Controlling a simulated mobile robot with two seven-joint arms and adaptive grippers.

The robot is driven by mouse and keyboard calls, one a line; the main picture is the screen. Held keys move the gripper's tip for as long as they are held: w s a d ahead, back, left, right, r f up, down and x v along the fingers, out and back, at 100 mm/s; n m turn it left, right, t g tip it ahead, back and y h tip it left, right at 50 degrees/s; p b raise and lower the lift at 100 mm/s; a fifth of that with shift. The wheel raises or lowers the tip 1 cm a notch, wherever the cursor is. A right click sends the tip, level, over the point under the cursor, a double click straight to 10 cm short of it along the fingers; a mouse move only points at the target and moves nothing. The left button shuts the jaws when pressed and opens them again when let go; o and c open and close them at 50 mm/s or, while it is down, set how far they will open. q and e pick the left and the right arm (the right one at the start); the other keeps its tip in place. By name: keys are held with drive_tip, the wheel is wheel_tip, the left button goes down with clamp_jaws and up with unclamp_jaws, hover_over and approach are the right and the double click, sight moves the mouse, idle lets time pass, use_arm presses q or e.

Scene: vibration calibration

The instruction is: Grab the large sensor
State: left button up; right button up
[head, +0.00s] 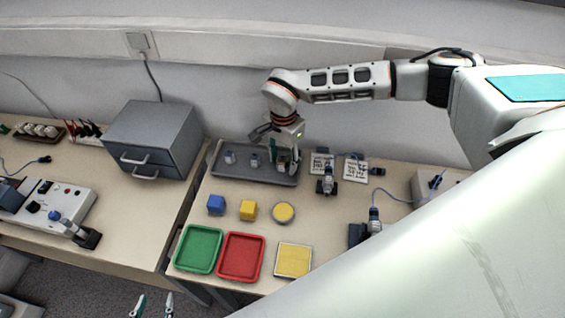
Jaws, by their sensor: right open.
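A grey tray (222,172) at the back of the right-hand table holds small metallic sensors. A sensor (230,157) stands at its left and another sensor (254,160) near its middle. A third sensor (281,158) stands at the right, partly hidden by my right gripper. My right gripper (289,165) points down over the right part of the tray, its open fingers right at this third sensor; I cannot tell whether they touch it. My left gripper (153,304) shows only its two fingertips at the bottom edge, apart and empty.
Green (198,249) and red (241,257) trays are at the front edge. A device (327,181) stands right of the tray. A grey drawer box (152,139) is left.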

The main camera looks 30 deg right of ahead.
clamp_jaws()
drive_tip(key=shift+r, duration=0.15)
